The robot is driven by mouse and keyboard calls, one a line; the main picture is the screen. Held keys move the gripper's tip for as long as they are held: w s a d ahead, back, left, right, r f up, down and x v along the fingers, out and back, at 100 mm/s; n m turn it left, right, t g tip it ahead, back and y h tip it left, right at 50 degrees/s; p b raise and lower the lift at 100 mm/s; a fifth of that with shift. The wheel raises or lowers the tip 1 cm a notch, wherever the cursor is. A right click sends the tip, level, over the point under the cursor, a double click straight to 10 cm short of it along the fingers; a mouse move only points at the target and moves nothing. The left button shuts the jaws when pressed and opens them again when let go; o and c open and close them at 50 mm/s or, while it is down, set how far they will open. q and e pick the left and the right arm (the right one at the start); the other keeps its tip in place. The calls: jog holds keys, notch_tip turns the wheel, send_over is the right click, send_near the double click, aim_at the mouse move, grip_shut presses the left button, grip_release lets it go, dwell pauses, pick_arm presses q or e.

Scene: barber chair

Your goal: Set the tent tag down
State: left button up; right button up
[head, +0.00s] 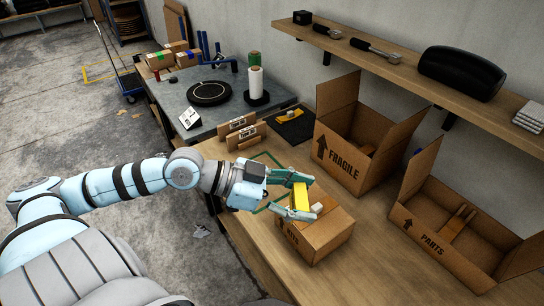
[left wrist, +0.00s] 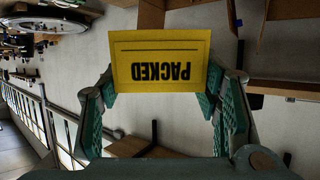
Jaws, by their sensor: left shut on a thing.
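The yellow tent tag (head: 299,196) is held between the fingers of my left gripper (head: 303,194). In the left wrist view the tag (left wrist: 160,62) shows the word PACKED upside down, with one finger at each side of it. In the head view the gripper and tag overlap the top of a closed cardboard box (head: 322,240) on the wooden bench. I cannot tell how far the tag is above the box. My right gripper is not in view.
An open FRAGILE box (head: 341,165) and an open PARTS box (head: 428,249) stand right of the closed box. A white tent card (head: 190,118) stands on the grey table (head: 178,93). A shelf (head: 400,70) runs along the wall. Bare bench (head: 372,270) lies in front.

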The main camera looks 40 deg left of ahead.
pick_arm(q)
jog(key=w+a+f+n+t+y+p, duration=0.1)
jog(key=w+a+f+n+t+y, duration=0.35)
jog(key=w+a, duration=0.8)
jog(key=w+d+f+b, duration=0.1)
jog(key=w+f, duration=0.1)
jog(key=f, duration=0.4)
jog(key=w+d+f+n+y+b, duration=0.1)
jog(key=w+f+b, duration=0.1)
jog(key=f, duration=0.4)
jog(key=w+d+f+n+y+b, duration=0.1)
jog(key=w+f, duration=0.1)
jog(key=f, duration=0.4)
jog(key=shift+w+d+f, duration=0.25)
jog(key=shift+w+d, duration=0.1)
jog(key=shift+w, duration=0.05)
jog(key=shift+f+b, duration=0.6)
jog(key=shift+b, duration=0.35)
